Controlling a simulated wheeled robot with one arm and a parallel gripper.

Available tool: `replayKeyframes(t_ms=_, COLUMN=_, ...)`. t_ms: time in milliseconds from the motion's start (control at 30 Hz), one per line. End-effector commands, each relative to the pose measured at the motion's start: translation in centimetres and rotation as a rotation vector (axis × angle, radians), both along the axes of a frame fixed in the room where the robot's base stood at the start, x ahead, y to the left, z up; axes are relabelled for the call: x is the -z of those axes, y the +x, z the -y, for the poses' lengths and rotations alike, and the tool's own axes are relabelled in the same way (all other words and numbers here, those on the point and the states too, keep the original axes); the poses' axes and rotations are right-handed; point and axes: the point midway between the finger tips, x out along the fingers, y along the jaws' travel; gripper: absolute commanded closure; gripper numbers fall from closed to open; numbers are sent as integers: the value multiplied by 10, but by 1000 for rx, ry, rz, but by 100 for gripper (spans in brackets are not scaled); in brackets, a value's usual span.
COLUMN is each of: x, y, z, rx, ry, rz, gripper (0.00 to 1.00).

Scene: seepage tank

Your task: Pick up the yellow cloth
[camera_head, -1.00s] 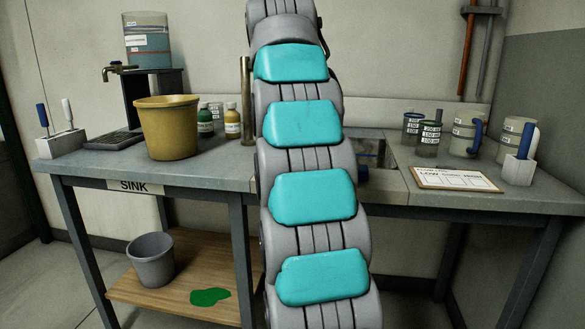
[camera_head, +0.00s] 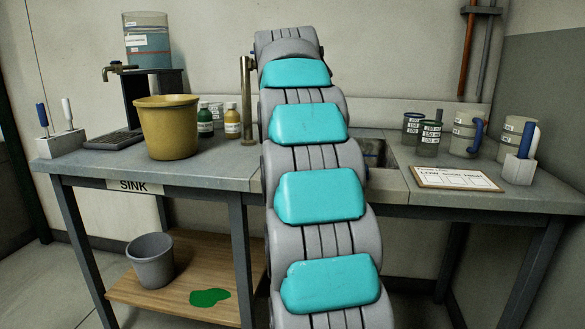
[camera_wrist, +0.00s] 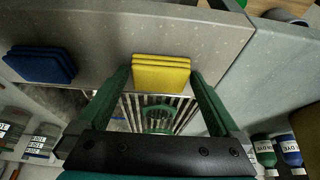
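The yellow cloth (camera_wrist: 160,74) shows in the wrist view as a folded, layered square lying on the grey worktop near the edge of the slatted sink opening. My gripper (camera_wrist: 158,80) is open and empty in the wrist view. Its two green fingers reach toward the cloth, one tip at each side of it. I cannot tell whether the tips touch the cloth or hover above it. In the head view my own arm hides the gripper, and the yellow cloth is not visible there.
A folded blue cloth (camera_wrist: 40,64) lies left of the yellow one. In the head view, a mustard bucket (camera_head: 167,130) and small bottles (camera_head: 232,121) stand left of my arm. Jars (camera_head: 429,138), mugs (camera_head: 465,134) and a clipboard (camera_head: 455,178) stand or lie to the right.

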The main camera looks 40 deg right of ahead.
Motion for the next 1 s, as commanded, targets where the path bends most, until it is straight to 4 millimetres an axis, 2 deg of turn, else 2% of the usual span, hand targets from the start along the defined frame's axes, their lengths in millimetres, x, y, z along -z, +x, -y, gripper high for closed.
replayKeyframes(t_ms=67, x=0, y=0, z=0, rx=0, ry=0, rz=0, gripper=9)
replayKeyframes(t_ms=567, x=0, y=0, z=0, rx=0, ry=1, rz=-1, gripper=65)
replayKeyframes(t_ms=1000, x=-3, y=0, z=0, rx=0, ry=1, rz=-1, gripper=66)
